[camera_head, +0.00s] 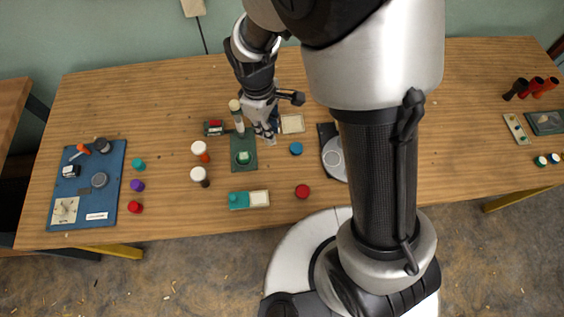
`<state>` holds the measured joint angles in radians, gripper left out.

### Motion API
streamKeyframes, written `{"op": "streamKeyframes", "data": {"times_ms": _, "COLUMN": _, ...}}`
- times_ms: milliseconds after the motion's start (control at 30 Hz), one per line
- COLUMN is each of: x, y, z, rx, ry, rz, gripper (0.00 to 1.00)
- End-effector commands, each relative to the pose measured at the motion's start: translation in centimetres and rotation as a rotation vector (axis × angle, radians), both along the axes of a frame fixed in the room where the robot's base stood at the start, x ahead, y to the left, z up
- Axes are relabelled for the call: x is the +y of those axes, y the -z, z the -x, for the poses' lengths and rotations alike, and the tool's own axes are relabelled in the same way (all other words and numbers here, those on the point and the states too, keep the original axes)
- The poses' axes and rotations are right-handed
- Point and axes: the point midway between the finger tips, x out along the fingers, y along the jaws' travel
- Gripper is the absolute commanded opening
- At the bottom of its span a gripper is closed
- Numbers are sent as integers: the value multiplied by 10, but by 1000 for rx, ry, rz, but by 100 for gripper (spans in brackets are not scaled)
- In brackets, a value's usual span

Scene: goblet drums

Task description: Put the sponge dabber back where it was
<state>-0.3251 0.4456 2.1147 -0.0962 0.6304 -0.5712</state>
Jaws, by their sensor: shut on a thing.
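My gripper (266,132) points down over the table, just right of the back end of a dark green board (243,163). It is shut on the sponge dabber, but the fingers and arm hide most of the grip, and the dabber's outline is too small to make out. A pale-topped upright stick or bottle (236,113) stands close to the left of my gripper at the board's back end. I cannot tell whether it touches my gripper.
A cream tray (292,124) lies right of my gripper. A blue lid (296,148), a red lid (302,191) and a teal-and-cream case (249,200) lie nearer. A blue board (88,185) lies far left.

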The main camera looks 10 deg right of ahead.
Motion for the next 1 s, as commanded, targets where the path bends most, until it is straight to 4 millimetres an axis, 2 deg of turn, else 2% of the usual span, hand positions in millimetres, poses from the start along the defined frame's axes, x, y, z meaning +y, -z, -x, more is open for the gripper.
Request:
{"op": "streamKeyframes", "data": {"times_ms": 167, "x": -2, "y": -14, "z": 20, "rx": -26, "ry": 185, "rz": -54, "gripper": 0}}
{"op": "streamKeyframes", "data": {"times_ms": 267, "x": -2, "y": -8, "z": 25, "rx": -28, "ry": 221, "rz": -62, "gripper": 0}}
{"op": "streamKeyframes", "data": {"times_ms": 367, "x": -2, "y": 13, "z": 26, "rx": -27, "ry": 229, "rz": -63, "gripper": 0}}
{"op": "streamKeyframes", "data": {"times_ms": 733, "x": -2, "y": 112, "z": 25, "rx": -27, "ry": 224, "rz": -63, "gripper": 0}}
{"op": "streamKeyframes", "data": {"times_ms": 833, "x": -2, "y": 129, "z": 25, "rx": -29, "ry": 224, "rz": -63, "gripper": 0}}
{"op": "streamKeyframes", "data": {"times_ms": 1000, "x": -1, "y": 142, "z": 24, "rx": -32, "ry": 223, "rz": -63, "gripper": 0}}
